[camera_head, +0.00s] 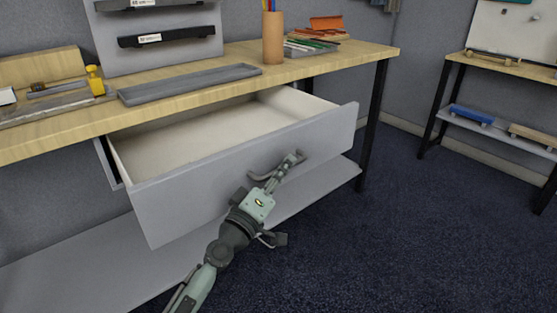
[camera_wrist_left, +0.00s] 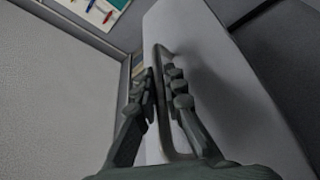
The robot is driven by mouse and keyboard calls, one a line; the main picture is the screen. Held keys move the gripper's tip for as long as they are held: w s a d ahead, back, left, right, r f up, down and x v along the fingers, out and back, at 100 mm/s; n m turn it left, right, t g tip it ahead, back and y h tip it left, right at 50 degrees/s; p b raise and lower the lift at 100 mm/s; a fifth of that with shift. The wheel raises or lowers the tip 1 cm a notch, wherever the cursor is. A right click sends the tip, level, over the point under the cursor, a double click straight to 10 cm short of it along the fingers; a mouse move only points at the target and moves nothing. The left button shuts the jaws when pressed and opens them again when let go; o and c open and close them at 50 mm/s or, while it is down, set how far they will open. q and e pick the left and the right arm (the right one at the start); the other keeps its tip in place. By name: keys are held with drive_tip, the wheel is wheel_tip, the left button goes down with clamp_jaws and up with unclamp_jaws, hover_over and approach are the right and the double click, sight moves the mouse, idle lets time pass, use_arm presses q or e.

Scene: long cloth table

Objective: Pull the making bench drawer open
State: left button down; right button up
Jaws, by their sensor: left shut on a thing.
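The making bench (camera_head: 190,101) has a wooden top, and its wide grey drawer (camera_head: 210,192) stands well out from under it. The drawer's inside is pale and looks empty. A grey bar handle (camera_head: 262,177) is on the drawer front. My left gripper (camera_head: 292,162) is at the handle's right part, in front of the drawer. In the left wrist view the fingers of my left gripper (camera_wrist_left: 163,88) are closed around the handle (camera_wrist_left: 165,128), with the drawer front (camera_wrist_left: 215,75) behind it. My right gripper is out of view.
On the bench top are a grey tray (camera_head: 190,84), a brown pencil cup (camera_head: 273,37), a yellow-handled tool (camera_head: 95,80) and a stack of books or papers (camera_head: 318,35). A lower shelf (camera_head: 110,262) runs under the drawer. A second table (camera_head: 510,65) stands at the right. The dark carpet (camera_head: 400,230) between is clear.

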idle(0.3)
use_arm(q)
drive_tip(key=c, duration=1.9)
unclamp_jaws()
drive_tip(key=shift+s, duration=0.1)
drive_tip(key=v, duration=1.2)
drive_tip(key=shift+a, duration=0.1)
